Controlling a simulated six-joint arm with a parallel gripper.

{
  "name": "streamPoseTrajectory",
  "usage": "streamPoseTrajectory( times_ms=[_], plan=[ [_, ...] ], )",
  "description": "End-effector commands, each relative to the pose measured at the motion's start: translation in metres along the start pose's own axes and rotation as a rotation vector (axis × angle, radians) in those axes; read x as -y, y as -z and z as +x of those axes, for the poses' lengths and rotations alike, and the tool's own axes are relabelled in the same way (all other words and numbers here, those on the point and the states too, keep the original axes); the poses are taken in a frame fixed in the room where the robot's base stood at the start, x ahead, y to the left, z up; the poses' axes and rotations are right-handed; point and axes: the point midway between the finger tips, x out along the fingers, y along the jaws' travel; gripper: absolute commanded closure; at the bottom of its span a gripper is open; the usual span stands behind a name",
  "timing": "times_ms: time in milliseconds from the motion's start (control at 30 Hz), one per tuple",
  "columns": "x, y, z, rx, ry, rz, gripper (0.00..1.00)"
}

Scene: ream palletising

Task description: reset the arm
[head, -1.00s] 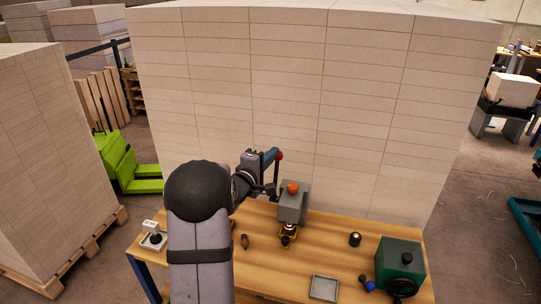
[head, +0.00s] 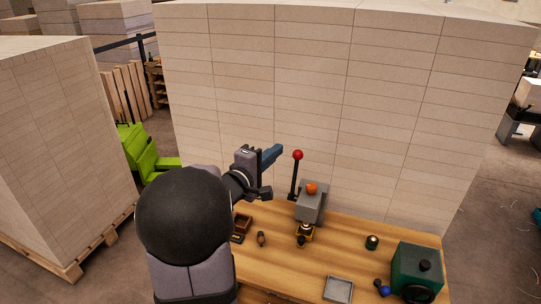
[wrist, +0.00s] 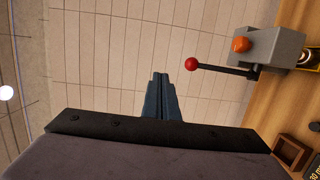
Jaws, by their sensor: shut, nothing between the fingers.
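My gripper (head: 272,156) is above the left part of the workbench, in front of the tall stack of reams. Its blue fingers are together with nothing between them. They show end-on in the wrist view (wrist: 161,97). A grey box with an orange button (head: 312,189) stands on the bench to the right of my gripper. Its lever with a red knob (head: 298,155) stands upright, apart from my fingers. The lever also shows in the wrist view (wrist: 192,64).
The wooden bench (head: 345,245) holds a green machine (head: 416,268) at the right, a grey tray (head: 338,289) at the front, a dark round item (head: 372,242) and a small brown box (head: 243,224). The ream stack (head: 340,90) rises close behind. Another stack (head: 62,150) stands left.

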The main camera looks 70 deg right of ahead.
Motion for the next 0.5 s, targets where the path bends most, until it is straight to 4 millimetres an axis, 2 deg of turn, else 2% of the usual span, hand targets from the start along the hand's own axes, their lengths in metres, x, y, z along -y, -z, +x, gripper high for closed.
streamPoseTrajectory(
  times_ms=[200,500],
  plan=[
    [-0.008,0.001,-0.015,-0.001,-0.001,0.0,1.0],
    [-0.01,0.001,-0.019,-0.001,0.0,-0.001,1.0]
  ],
)
